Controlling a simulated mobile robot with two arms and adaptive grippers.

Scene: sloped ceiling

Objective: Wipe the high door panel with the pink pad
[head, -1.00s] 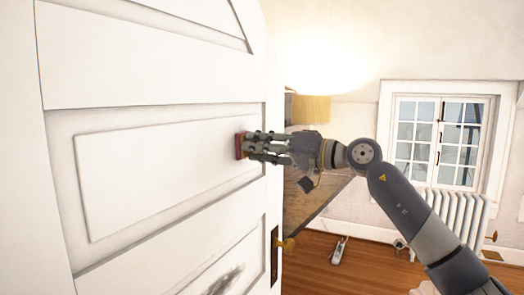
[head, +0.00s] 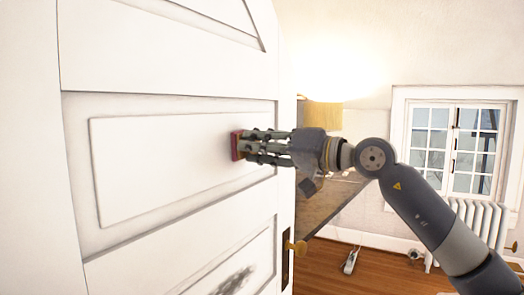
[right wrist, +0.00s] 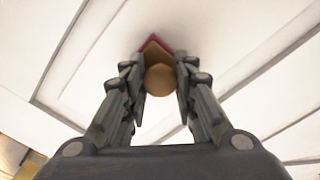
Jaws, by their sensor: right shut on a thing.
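The white door (head: 160,60) fills the left of the head view, with a raised high panel (head: 150,165) in its middle. My right gripper (head: 245,145) is shut on the pink pad (head: 236,146) at the right end of that panel. The pad appears to be against the panel face. A dark smudge (head: 236,280) marks the lower panel. My left gripper is not in view.
A brass knob (head: 298,247) sticks out at the door's right edge, below my right arm. A lamp (head: 322,114) stands behind the door edge. A window (head: 455,145) and a white radiator (head: 485,225) are at the far wall.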

